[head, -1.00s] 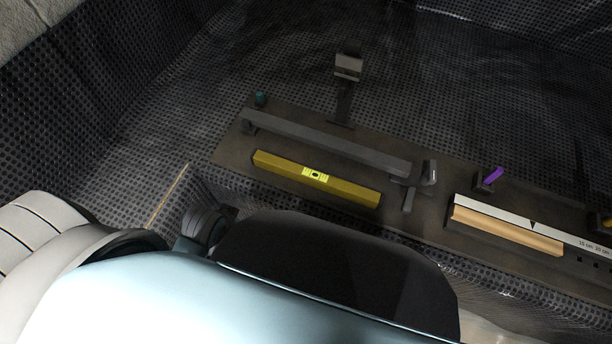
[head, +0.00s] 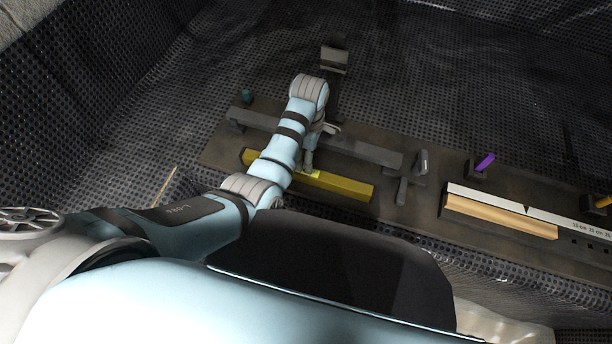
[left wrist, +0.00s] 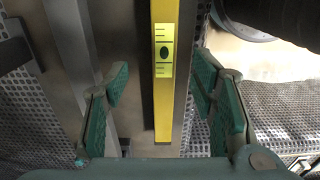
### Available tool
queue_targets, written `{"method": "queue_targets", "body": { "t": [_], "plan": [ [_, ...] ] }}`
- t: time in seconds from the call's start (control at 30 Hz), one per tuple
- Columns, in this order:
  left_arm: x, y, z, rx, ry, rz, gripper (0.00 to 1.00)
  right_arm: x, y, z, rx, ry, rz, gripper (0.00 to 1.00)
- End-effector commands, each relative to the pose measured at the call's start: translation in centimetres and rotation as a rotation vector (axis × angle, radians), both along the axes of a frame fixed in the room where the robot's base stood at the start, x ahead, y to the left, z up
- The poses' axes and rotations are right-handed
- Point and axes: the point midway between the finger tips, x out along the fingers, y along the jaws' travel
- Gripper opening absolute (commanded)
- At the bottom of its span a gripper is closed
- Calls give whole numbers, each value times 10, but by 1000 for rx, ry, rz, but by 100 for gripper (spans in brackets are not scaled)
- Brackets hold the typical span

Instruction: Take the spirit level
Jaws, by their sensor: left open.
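The spirit level is a yellow bar (head: 345,187) lying along the front of a dark board in the head view. My left arm crosses over it and hides part of it. In the left wrist view the level (left wrist: 164,100) runs lengthwise with its lit vial showing, between the two green fingers of my left gripper (left wrist: 160,95). The fingers are apart, with a gap on each side of the level, and I see no contact. In the head view the gripper (head: 314,165) is small and partly hidden at the level's middle. My right gripper is not in view.
A long grey bar (head: 365,152) lies behind the level on the dark board (head: 225,150). To the right are a grey clamp-like piece (head: 411,178), a purple-tipped piece (head: 485,161), a wooden block (head: 500,216) and a white ruler (head: 487,199). Dark perforated walls surround the area.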

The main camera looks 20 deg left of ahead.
Motion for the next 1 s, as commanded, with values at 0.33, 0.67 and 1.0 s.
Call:
{"method": "queue_targets", "body": {
  "t": [0.33,0.67,1.0],
  "plan": [
    [-6,4,-65,1,2,-1,52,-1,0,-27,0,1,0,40],
    [-6,4,-87,0,-2,-1,52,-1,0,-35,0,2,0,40],
    [-6,4,-87,0,-2,-2,4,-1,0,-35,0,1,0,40]
  ]
}}
